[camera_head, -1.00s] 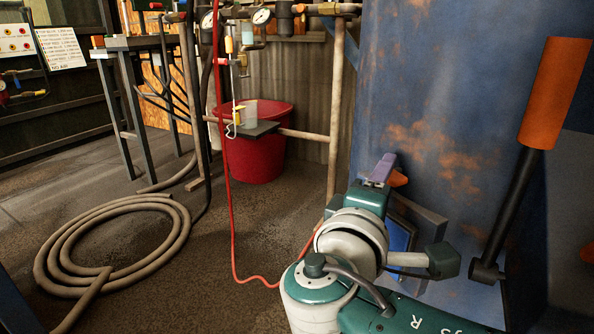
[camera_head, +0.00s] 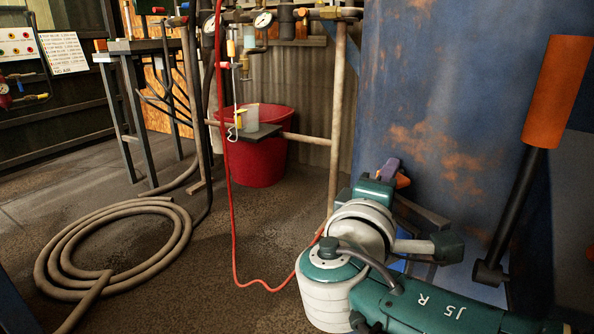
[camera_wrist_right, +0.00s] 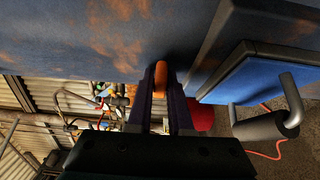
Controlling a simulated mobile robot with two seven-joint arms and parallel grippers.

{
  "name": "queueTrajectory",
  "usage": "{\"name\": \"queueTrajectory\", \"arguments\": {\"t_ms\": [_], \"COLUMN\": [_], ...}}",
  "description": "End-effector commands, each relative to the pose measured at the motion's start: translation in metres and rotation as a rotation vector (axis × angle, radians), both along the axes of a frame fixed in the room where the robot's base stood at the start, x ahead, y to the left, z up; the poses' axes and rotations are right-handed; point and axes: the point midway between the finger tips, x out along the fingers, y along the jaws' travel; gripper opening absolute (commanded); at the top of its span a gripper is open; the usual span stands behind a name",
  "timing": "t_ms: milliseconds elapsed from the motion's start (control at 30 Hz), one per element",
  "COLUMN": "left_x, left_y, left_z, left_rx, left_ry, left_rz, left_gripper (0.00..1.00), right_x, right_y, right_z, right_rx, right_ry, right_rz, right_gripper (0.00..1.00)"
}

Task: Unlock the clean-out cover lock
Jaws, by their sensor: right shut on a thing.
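The blue, rust-patched blast pot (camera_head: 440,80) stands at the right in the head view. My right gripper (camera_head: 389,170) is low against its near side, its dark purple fingers around a small orange piece (camera_head: 402,181). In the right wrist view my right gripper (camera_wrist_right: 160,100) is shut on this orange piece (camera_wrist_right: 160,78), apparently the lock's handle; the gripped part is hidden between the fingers. The clean-out cover (camera_wrist_right: 245,92) is a blue panel beside the fingers in the wrist view, with a grey bar handle (camera_wrist_right: 268,126). My arm hides most of it in the head view. My left gripper is not in view.
A black lever with an orange grip (camera_head: 558,92) rises at the right of my arm. A red hose (camera_head: 232,200) hangs at the middle. A coiled tan hose (camera_head: 115,245) lies on the floor at left, and a red bucket (camera_head: 262,155) stands behind.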

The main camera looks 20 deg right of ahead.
Motion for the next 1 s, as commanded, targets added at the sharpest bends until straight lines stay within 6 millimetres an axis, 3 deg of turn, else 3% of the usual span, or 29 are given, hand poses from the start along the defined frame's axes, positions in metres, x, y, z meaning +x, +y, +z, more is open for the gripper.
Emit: {"name": "queueTrajectory", "arguments": {"t_ms": [533,1000], "left_x": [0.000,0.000], "left_y": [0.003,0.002], "left_z": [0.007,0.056], "left_rx": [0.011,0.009], "left_ry": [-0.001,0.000], "left_rz": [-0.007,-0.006], "left_gripper": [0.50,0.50], "right_x": [0.000,0.000], "right_y": [0.000,0.001], "right_z": [0.002,0.008], "right_rx": [-0.003,-0.040], "right_ry": [0.036,0.373], "right_rz": [0.001,0.000], "right_gripper": [0.00,0.00]}}
